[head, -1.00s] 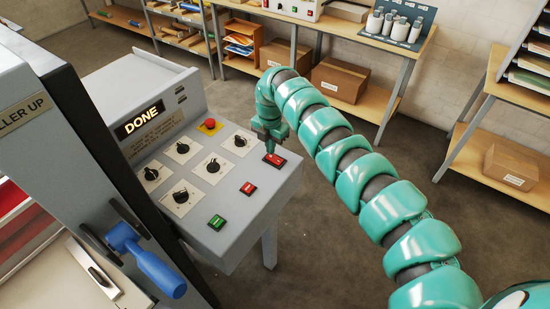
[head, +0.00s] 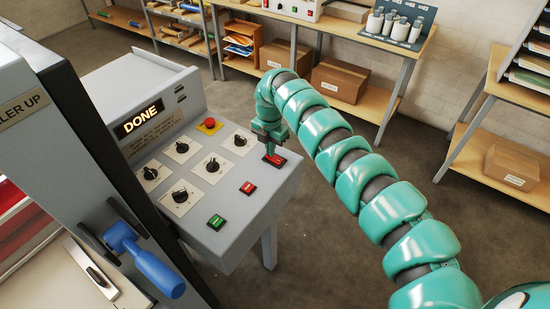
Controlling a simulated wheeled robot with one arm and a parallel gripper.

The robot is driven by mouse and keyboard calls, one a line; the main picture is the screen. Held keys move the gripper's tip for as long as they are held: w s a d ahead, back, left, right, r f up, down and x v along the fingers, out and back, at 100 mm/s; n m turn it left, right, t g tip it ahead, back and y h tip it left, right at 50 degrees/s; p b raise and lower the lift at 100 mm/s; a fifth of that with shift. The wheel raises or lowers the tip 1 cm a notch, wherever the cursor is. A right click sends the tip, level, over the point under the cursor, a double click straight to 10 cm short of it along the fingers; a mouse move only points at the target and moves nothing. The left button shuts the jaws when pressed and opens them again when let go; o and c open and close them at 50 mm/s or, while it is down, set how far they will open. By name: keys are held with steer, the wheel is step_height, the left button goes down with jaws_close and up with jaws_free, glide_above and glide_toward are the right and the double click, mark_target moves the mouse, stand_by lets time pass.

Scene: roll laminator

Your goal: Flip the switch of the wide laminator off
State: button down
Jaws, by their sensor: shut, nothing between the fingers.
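The wide laminator's grey control panel (head: 228,205) stands at the left, with a lit "DONE" display (head: 138,118). A red rocker switch (head: 275,160) sits near the panel's far right corner. My gripper (head: 268,150) is shut and points down at this switch, its tip at or just above it; I cannot tell whether they touch. The gripper covers part of the switch, and its on or off position is not clear. A smaller red button (head: 248,187) and a green button (head: 216,222) lie nearer on the panel.
Several black knobs (head: 213,165) and a red emergency button (head: 209,125) are on the same panel. A blue-handled lever (head: 150,268) sticks out at the left. Shelves with boxes (head: 340,79) stand behind; the floor between is clear.

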steer(key=shift+f+b, duration=0.3)
steer(key=shift+f, duration=0.15)
steer(key=shift+r, duration=3.55)
